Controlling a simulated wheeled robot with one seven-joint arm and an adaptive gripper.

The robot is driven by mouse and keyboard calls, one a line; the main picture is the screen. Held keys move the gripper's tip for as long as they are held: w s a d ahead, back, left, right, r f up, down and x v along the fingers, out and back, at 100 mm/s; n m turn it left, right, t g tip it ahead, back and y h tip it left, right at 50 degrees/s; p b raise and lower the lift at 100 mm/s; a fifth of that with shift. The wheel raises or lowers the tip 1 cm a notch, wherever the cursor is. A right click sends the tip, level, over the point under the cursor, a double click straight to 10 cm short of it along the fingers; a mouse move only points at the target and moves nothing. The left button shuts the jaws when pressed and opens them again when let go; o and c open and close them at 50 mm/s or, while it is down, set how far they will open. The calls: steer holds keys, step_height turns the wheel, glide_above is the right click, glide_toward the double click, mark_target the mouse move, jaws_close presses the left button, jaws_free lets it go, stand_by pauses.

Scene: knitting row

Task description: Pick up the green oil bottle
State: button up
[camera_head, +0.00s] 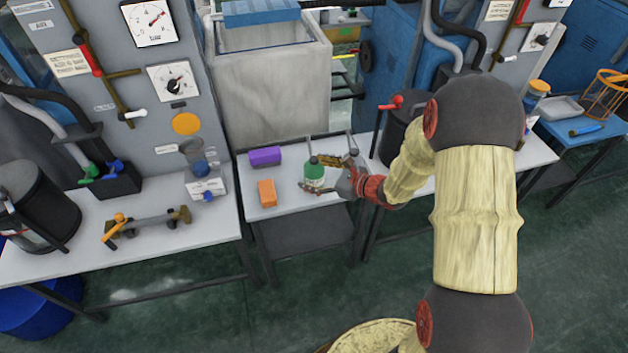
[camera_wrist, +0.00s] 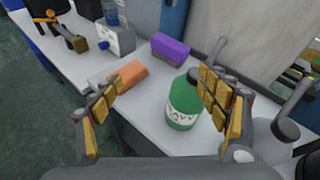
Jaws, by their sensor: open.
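The green oil bottle (camera_head: 314,176) stands upright on the small white table, with a dark cap and a white label. In the wrist view the bottle (camera_wrist: 183,105) is between the two fingers, closer to the right finger. My gripper (camera_head: 328,175) is open around the bottle, coming from the right. In the wrist view my gripper (camera_wrist: 160,95) shows both padded fingers spread, with a gap between the bottle and the left finger. I cannot tell whether the right finger touches the bottle.
An orange block (camera_head: 267,193) and a purple block (camera_head: 265,156) lie on the same table, left of the bottle. A grey tank (camera_head: 270,95) stands behind. A left bench (camera_head: 150,255) holds a tool (camera_head: 145,224) and a dark drum (camera_head: 38,205).

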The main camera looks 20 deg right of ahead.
mark_target(321, 177)
steer(key=d+f+m, duration=0.1)
steer(key=f, duration=0.1)
steer(key=w+d+f+m+h, duration=0.1)
steer(key=d+f, duration=0.1)
steer(key=d+f+m+t+h, duration=0.1)
steer(key=f, duration=0.1)
steer(key=shift+w+d+f+m+b, duration=0.15)
steer(key=shift+w+d+m+b, duration=0.1)
steer(key=shift+w+m+b, duration=0.1)
steer(key=shift+w+f, duration=0.25)
steer(key=shift+b+x, duration=0.4)
steer(key=shift+x, duration=0.45)
steer(key=b+x, duration=0.1)
steer(key=x, duration=0.1)
steer(key=b+x, duration=0.1)
steer(key=x, duration=0.2)
steer(key=shift+f, duration=0.3)
steer(key=shift+r, duration=0.1)
steer(key=c, duration=0.3)
steer(key=c, duration=1.2)
steer(key=shift+r, duration=0.15)
